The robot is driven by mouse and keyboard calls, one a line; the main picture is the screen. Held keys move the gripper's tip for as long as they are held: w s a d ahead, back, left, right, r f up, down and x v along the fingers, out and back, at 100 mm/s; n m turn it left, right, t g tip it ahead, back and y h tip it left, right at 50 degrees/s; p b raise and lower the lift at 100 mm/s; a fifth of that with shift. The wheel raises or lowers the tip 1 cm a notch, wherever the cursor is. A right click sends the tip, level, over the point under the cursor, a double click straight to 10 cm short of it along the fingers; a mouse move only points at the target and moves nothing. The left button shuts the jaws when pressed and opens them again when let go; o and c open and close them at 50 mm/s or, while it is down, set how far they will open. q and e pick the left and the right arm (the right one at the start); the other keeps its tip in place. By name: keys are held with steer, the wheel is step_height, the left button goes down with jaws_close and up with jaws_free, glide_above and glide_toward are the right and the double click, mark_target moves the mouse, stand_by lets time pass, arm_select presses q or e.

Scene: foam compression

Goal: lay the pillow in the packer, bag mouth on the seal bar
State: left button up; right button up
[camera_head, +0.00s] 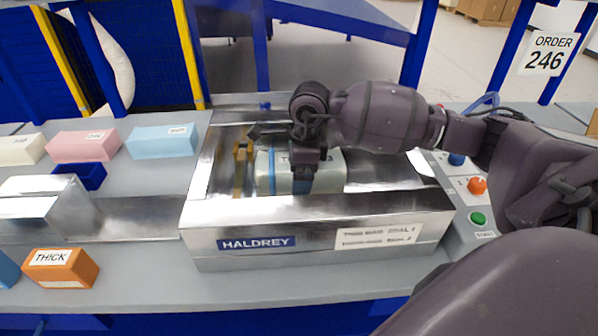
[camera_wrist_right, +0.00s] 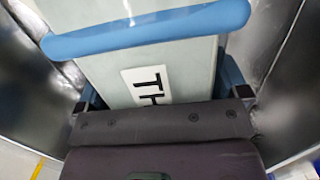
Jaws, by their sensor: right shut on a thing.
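The packer (camera_head: 320,214) is an open-topped metal box marked HALDREY in the middle of the head view. The pillow (camera_head: 329,180), a pale grey-green block with a black-lettered label, is inside its chamber. My right gripper (camera_head: 303,174) comes down over the pillow from above and is shut on it. In the right wrist view the pillow (camera_wrist_right: 120,75) lies between the two fingers, with a blue band across it. A brass-coloured bar (camera_head: 240,172) stands left of the pillow, apparently the seal bar. I cannot tell whether the bag mouth touches it. My left gripper is not in view.
Pink (camera_head: 84,145), light blue (camera_head: 163,141) and orange (camera_head: 62,267) blocks lie left of the packer, with a small dark blue bin (camera_head: 80,176). A button panel with a green button (camera_head: 478,219) stands right. My right arm spans the packer's right side.

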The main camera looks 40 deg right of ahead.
steer(key=shift+f, duration=0.15)
steer(key=o, duration=0.5)
steer(key=shift+o, duration=0.2)
steer(key=shift+r, duration=0.6)
step_height(320, 180, up, 11)
steer(key=d, duration=0.1)
steer(key=shift+s, duration=0.35)
